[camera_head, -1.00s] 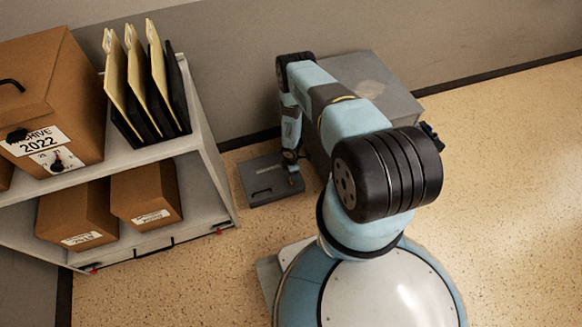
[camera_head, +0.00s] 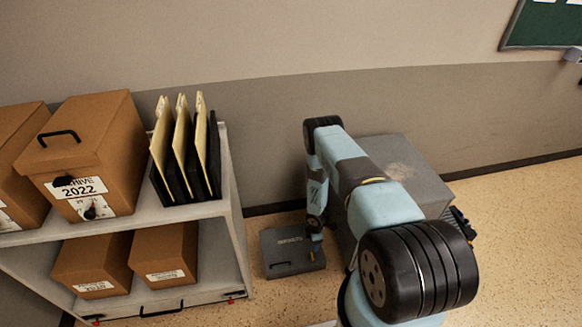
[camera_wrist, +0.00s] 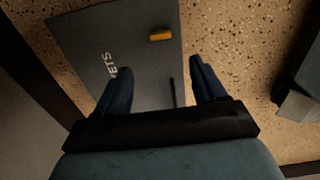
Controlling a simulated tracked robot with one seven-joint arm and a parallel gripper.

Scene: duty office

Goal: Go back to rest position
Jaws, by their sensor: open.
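My gripper (camera_wrist: 160,90) is open in the wrist view, its two dark fingers spread apart with nothing between them but the grey case below. In the head view my arm reaches forward and down, and my gripper (camera_head: 316,236) is small there, over the dark grey case (camera_head: 280,254) on the floor. The case also fills much of the wrist view (camera_wrist: 120,40), with white lettering and a small orange piece (camera_wrist: 160,34) on it. The exact height of my gripper above the case is hard to tell.
A grey shelf unit (camera_head: 236,240) on the left holds brown archive boxes (camera_head: 110,130) and a black file rack with folders (camera_head: 182,150). A large grey box (camera_head: 425,178) stands right beside my arm, against the wall.

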